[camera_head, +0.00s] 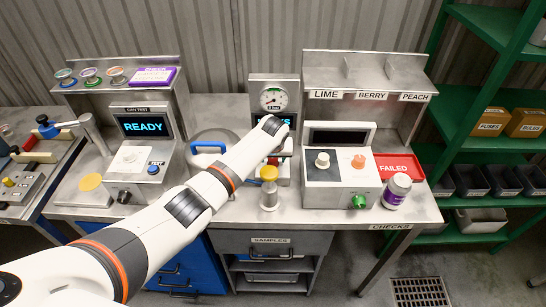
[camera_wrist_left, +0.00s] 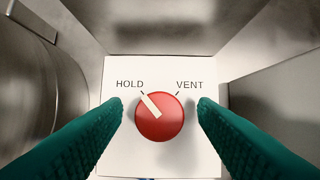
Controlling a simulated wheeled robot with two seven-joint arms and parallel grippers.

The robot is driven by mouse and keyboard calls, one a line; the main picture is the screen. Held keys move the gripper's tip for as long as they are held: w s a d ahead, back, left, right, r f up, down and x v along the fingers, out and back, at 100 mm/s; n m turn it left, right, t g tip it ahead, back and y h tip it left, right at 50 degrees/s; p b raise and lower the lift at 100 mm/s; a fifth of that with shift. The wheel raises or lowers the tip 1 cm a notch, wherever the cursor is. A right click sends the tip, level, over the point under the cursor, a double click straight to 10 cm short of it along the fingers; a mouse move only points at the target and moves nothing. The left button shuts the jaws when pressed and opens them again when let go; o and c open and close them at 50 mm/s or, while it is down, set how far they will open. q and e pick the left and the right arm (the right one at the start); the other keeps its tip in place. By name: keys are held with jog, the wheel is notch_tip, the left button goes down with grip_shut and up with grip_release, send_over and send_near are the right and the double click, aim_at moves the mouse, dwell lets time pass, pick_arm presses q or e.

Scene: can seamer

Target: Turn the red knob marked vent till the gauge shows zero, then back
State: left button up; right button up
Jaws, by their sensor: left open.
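The red knob (camera_wrist_left: 159,118) sits on a white plate (camera_wrist_left: 118,160) in the left wrist view. Its pale pointer line aims up and left at the HOLD mark; the VENT mark is at the upper right. My left gripper (camera_wrist_left: 160,106) is open, with one green finger on each side of the knob, both apart from it. In the head view my left arm reaches to the panel below the round gauge (camera_head: 273,98) and covers most of the knob's area. The gauge's needle is too small to read surely. My right gripper is not in view.
A yellow-topped metal post (camera_head: 269,190) stands in front of the panel. A can tester with a READY screen (camera_head: 145,126) is at left.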

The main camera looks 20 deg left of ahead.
pick_arm(q)
jog(key=v, duration=1.2)
jog(key=shift+b, duration=0.45)
